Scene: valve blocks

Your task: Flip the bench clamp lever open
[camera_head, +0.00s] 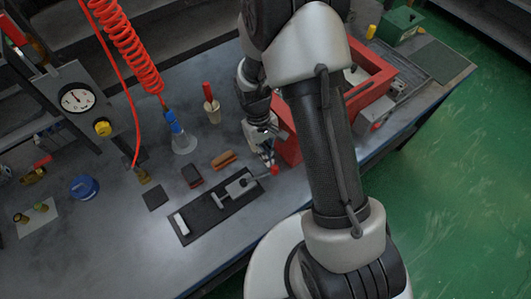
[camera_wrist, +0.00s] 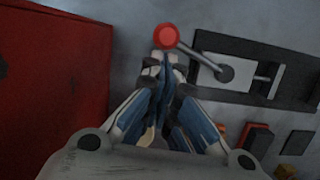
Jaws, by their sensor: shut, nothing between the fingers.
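The bench clamp (camera_head: 238,187) sits on a dark base plate (camera_head: 205,222) near the bench's front edge. Its lever ends in a red ball knob (camera_head: 275,170) at the plate's right end. In the wrist view the lever (camera_wrist: 198,57) runs from a round pivot (camera_wrist: 226,73) up and left to the red knob (camera_wrist: 166,36). My gripper (camera_head: 269,163) points down beside the knob. In the wrist view my gripper's fingertips (camera_wrist: 166,62) are together and empty, just below the knob in the picture. I cannot tell whether they touch it.
A red box-like frame (camera_head: 290,148) stands close to the right of my gripper; its wall (camera_wrist: 50,80) fills the left of the wrist view. Orange and dark blocks (camera_head: 192,175) lie behind the clamp. A red coiled hose (camera_head: 130,45) hangs at the back left.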

